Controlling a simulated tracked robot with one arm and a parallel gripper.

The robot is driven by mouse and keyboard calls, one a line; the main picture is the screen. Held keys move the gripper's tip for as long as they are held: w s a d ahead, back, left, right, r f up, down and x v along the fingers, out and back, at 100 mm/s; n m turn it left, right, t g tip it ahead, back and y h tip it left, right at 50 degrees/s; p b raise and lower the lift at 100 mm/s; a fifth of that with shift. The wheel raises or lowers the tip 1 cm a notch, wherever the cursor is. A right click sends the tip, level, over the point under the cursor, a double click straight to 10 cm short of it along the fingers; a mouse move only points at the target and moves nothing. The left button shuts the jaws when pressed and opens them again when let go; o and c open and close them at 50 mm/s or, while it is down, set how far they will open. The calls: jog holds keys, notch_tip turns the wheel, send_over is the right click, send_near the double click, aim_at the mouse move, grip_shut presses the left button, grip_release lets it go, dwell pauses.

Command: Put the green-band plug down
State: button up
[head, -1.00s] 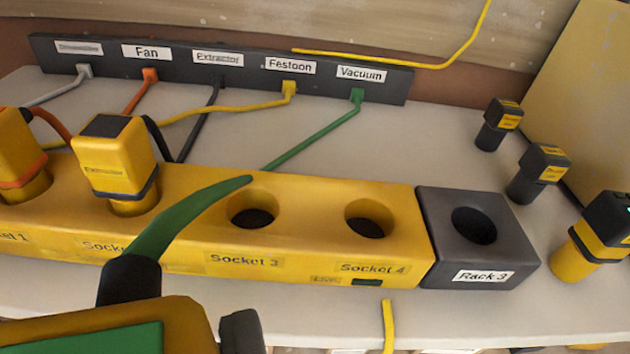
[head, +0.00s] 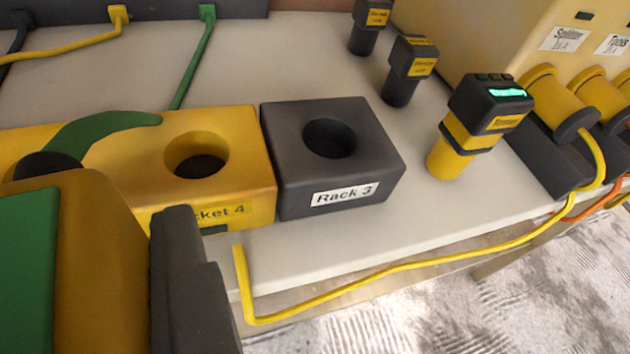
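The green-band plug (head: 105,270) fills the lower left, large and close, a yellow body with a green face. Its green cable (head: 95,130) rises from its dark cable end and crosses the yellow socket strip. My gripper (head: 185,285) shows as a dark finger pressed along the plug's right side; the other finger is hidden. The plug is held in front of the strip, above the table's front edge. The yellow socket strip (head: 262,180) has an empty Socket 4 hole. The dark Rack 3 block (head: 385,165) adjoins it, its round hole empty.
A yellow-and-black device (head: 470,130) with a lit display stands right of Rack 3. Two dark plugs (head: 405,75) (head: 368,30) stand behind. A yellow cable (head: 400,262) hangs along the front edge. Bare table (head: 440,220) lies right of Rack 3.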

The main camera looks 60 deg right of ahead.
jog(key=s+d+f+h, duration=0.1)
jog(key=s+d, duration=0.2)
jog(key=shift+m+g, duration=0.3)
jog(key=shift+m, duration=0.2)
jog(key=b+x, duration=0.2)
jog(key=x, duration=0.3)
jog(key=b+x, duration=0.2)
jog(key=x, duration=0.4)
jog(key=w+a+r+b+x, duration=0.1)
jog(key=b+x, duration=0.1)
jog(key=x, duration=0.3)
jog(key=shift+w+d, duration=0.25)
jog(key=shift+w, duration=0.15)
jog(key=o, duration=1.1)
jog(key=shift+c, duration=0.2)
